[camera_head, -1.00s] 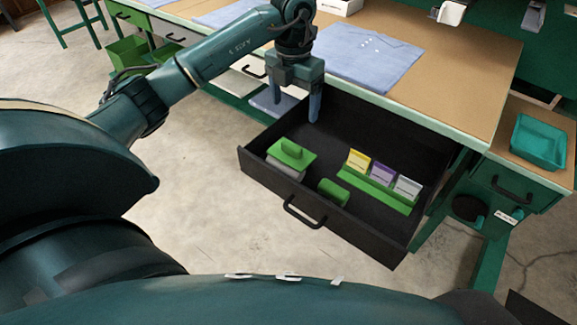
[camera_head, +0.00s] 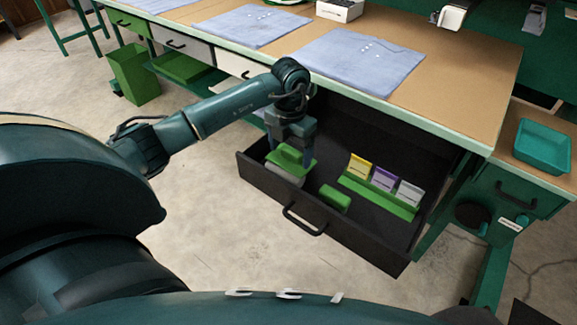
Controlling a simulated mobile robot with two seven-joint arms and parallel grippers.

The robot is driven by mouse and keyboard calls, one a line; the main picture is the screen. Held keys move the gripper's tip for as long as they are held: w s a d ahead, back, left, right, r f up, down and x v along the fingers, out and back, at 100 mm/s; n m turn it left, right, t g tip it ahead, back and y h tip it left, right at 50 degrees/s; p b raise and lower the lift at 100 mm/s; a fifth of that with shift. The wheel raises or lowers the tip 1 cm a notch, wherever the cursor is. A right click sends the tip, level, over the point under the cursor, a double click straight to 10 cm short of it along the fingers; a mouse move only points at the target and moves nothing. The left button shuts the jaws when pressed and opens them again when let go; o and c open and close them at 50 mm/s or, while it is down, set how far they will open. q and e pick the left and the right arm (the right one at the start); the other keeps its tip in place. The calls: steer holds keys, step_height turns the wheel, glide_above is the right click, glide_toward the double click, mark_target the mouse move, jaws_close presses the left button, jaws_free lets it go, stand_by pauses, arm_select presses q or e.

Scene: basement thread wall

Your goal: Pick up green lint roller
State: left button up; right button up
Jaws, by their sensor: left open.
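The open black drawer (camera_head: 375,246) under the workbench holds a green piece with a raised handle and a pale grey underside (camera_head: 287,172), which looks like the lint roller. It lies in the drawer's left front corner. My left gripper (camera_head: 290,153) is open and points down right at this piece, with one finger on each side of its green top. I cannot tell whether the fingers touch it. The gripper partly hides its back side. My right gripper is not in view.
A small rounded green object (camera_head: 335,198) lies just right of the piece. A green rack (camera_head: 378,197) with yellow, purple and white cards stands farther right. The drawer's walls surround them. Folded blue cloths (camera_head: 360,65) lie on the bench (camera_head: 470,75). A teal tray (camera_head: 543,147) sits at right.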

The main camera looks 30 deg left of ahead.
arm_select(q)
steer(key=shift+f, duration=0.15)
steer(key=c, duration=1.4)
